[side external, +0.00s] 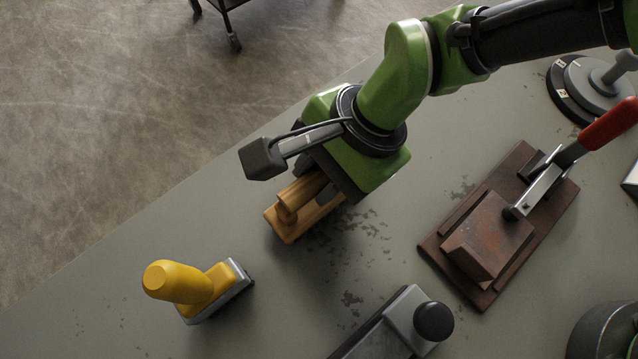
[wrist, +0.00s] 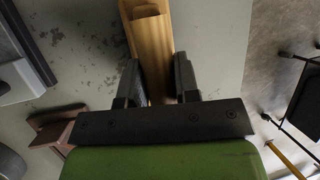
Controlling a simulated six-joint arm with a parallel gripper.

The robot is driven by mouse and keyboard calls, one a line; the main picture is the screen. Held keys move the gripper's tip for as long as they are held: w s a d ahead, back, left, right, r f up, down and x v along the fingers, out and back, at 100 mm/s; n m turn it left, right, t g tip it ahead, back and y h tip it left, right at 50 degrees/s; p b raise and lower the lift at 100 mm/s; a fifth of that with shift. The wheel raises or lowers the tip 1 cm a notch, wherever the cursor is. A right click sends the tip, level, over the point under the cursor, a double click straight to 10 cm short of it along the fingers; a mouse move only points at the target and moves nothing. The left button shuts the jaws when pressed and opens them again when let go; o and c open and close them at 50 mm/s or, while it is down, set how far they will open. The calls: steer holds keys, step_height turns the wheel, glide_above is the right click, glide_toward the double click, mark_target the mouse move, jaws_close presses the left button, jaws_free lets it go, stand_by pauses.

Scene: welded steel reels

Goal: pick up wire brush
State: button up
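The wire brush appears to be the wooden-handled tool (side external: 290,218) near the middle of the bench in the side view. No bristles show. My gripper (side external: 322,190) is low over its upper right end. My arm and gripper housing hide that end and the fingertips in this view. In the wrist view the wood (wrist: 152,45) runs lengthwise between the two dark fingers of my gripper (wrist: 160,78). One finger is on each side, close against the wood. I cannot tell whether they press on it.
A yellow-handled tool (side external: 183,283) stands at the lower left. A rusty block (side external: 487,248) with a red-handled clamp (side external: 610,121) is at the right. A grey device with a black knob (side external: 433,322) is at the front. The bench edge (side external: 150,205) lies to the left.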

jaws_close()
steer(key=shift+r, duration=0.1)
step_height(320, 180, up, 18)
stand_by(0.3)
